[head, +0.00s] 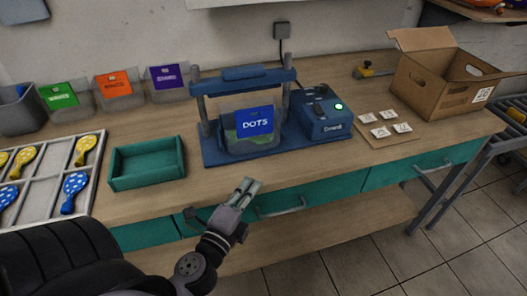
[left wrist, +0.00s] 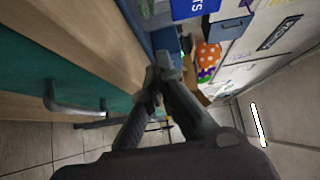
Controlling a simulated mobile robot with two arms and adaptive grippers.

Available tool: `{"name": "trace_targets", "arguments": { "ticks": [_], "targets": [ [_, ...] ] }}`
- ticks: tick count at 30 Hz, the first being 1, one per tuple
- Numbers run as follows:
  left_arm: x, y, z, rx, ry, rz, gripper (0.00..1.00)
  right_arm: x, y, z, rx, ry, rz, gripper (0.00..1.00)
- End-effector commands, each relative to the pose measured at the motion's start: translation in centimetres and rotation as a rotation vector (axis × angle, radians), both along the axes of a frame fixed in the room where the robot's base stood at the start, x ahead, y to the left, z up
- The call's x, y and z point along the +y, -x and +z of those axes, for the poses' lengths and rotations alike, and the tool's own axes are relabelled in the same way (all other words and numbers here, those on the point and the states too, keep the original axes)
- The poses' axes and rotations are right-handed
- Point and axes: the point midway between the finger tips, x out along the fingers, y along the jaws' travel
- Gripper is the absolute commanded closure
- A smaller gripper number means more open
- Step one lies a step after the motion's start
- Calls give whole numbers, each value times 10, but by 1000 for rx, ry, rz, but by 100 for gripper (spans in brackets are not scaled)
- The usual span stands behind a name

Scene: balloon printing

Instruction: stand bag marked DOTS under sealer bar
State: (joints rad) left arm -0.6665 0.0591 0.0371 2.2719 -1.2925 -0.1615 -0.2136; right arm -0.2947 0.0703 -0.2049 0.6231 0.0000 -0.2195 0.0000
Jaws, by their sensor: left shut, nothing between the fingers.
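The bag marked DOTS (head: 248,142) is clear, with a blue label and something green inside. It stands upright on the blue base of the sealer (head: 208,155), between the two posts and below the blue sealer bar (head: 215,88). Part of its blue label (left wrist: 193,8) also shows at the top of the left wrist view. My left gripper (head: 251,185) is shut and empty, in front of the sealer near the table's front edge, apart from the bag. Its closed fingers (left wrist: 160,75) show in the left wrist view. My right gripper is not in view.
A blue control box (head: 322,115) with a green light stands right of the bag. A green tray (head: 147,164) and a balloon tray (head: 97,165) are at left. Labelled bins (head: 118,92) line the back. A cardboard box (head: 440,80) and white cards (head: 381,132) are at right.

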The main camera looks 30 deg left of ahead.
Motion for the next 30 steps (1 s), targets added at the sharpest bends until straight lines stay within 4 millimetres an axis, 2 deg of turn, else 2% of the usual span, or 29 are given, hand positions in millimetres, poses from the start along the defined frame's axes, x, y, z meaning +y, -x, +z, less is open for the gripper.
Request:
{"name": "trace_targets", "arguments": {
  "ticks": [1, 6, 15, 21, 30],
  "targets": [
    [1, -8, 6, -3, -2, -2, 100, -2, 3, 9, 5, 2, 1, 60],
    [5, -38, 7, -3, -1, -2, 100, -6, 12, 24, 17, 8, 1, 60],
    [14, -92, 4, -1, 0, 0, 100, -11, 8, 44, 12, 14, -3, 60],
    [38, -106, 1, 2, -1, 0, 100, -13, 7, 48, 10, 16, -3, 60],
    [45, -111, 0, 2, 2, -1, 100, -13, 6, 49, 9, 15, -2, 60]
  ]
}}
